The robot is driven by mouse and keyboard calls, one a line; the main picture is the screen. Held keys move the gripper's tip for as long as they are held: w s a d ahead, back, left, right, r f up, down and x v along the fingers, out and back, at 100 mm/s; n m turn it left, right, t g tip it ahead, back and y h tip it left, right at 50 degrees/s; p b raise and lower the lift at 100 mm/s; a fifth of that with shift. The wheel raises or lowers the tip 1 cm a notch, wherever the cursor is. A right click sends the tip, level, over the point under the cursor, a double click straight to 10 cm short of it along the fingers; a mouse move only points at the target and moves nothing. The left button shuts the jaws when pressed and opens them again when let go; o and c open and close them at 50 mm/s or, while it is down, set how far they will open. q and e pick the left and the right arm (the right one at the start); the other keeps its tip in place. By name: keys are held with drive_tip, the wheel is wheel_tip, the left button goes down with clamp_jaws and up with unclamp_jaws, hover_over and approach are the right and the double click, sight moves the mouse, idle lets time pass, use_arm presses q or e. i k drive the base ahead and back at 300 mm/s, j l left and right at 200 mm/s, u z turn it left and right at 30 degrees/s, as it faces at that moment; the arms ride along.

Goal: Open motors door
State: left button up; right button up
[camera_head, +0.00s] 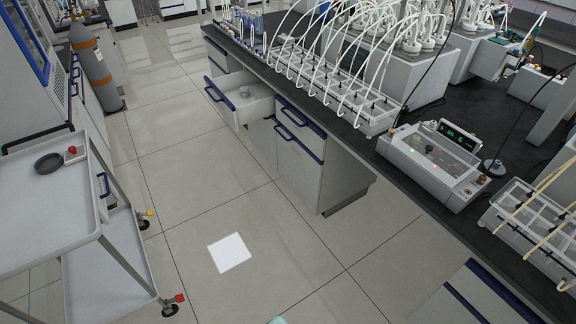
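No door in the head view can be told for certain as the motors door. Under the black-topped bench stands a grey cabinet with a closed drawer (298,127) and a closed door (299,167) below it, both with dark blue handles. To its left a drawer (243,108) is pulled open, with a small light object inside. On the bench, white motor-like units (412,40) with tubes stand on the reactors at the back. Neither of my grippers is in view.
A grey cart (45,215) with a dark dish stands at the left, a gas cylinder (90,55) behind it. A control box (432,160) sits on the bench. The tiled floor (190,195) between is free, with a white square (229,253) on it.

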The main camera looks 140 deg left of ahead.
sight(301, 169)
drive_tip(key=u, duration=4.5)
drive_tip(key=i+j, duration=0.3)
drive_tip(key=i, duration=0.15)
drive_tip(key=i+j+u, duration=0.1)
drive_tip(key=i+j, duration=0.2)
drive_tip(key=i, duration=0.2)
drive_tip(key=i+j, duration=0.25)
drive_tip(key=i, duration=0.2)
drive_tip(key=i+j+u, duration=0.15)
drive_tip(key=i+j, duration=0.15)
drive_tip(key=i, duration=0.2)
drive_tip(key=i+l, duration=0.15)
drive_tip(key=i, duration=0.4)
drive_tip(key=i+l+u, duration=0.1)
drive_tip(key=i, duration=0.45)
drive_tip(key=l, duration=0.1)
